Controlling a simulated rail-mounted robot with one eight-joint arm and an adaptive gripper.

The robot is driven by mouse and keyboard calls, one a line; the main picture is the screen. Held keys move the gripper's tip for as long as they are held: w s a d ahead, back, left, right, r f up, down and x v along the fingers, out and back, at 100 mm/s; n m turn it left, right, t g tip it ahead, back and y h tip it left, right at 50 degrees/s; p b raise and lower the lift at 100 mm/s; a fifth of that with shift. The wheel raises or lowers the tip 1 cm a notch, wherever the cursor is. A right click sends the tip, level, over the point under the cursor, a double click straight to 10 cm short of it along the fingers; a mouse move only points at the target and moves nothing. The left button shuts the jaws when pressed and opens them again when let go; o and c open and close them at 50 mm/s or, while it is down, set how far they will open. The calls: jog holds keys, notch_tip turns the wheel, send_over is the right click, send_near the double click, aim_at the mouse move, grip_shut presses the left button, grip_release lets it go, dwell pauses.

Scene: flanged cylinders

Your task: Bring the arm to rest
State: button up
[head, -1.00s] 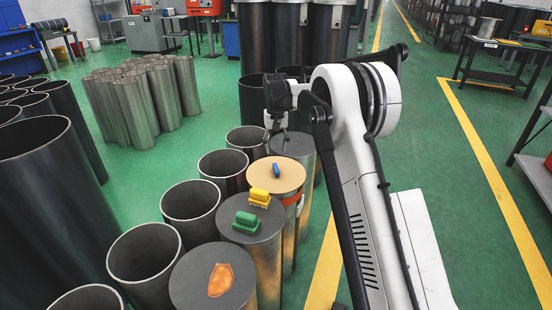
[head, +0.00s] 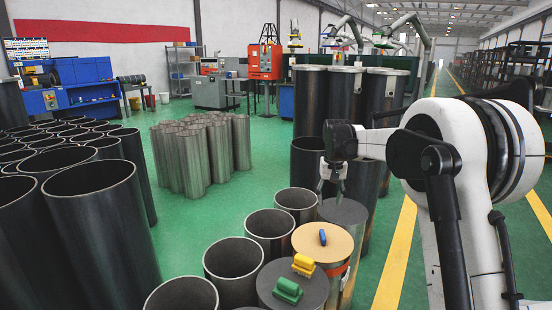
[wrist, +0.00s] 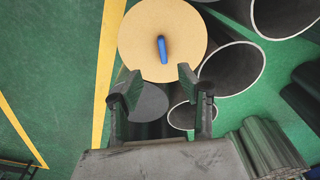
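My gripper (head: 334,181) hangs at the end of my white arm, above the row of flanged cylinders. In the wrist view my gripper (wrist: 157,90) has its two fingers spread apart with nothing between them. A capped cylinder with a tan top (head: 312,240) carries a small blue object (head: 323,237); the blue object also shows beyond the fingertips in the wrist view (wrist: 162,49). A grey-topped cylinder (head: 344,211) stands just below my gripper. Another grey top (head: 268,290) bears a yellow brush-like object (head: 303,265) and a green one (head: 287,290).
Open dark cylinders (head: 233,258) line the left side of the capped row. Tall dark cylinders (head: 385,110) stand behind. A bundle of thinner grey tubes (head: 205,155) stands on the green floor. A yellow floor line (head: 395,258) runs to the right.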

jog(key=s+r+t, duration=0.2)
jog(key=s+r, duration=0.4)
jog(key=s, duration=0.6)
jog(key=s+r+t, duration=0.1)
jog(key=s+r, duration=0.5)
jog(key=s, duration=0.5)
jog(key=s+f+t, duration=0.2)
jog(key=s+f, duration=0.2)
jog(key=s, duration=0.7)
jog(key=s+f+t, duration=0.1)
jog(key=s+f, duration=0.3)
jog(key=s, duration=0.7)
notch_tip(320, 180, up, 12)
jog(key=p, duration=1.2)
jog(key=shift+s, duration=0.2)
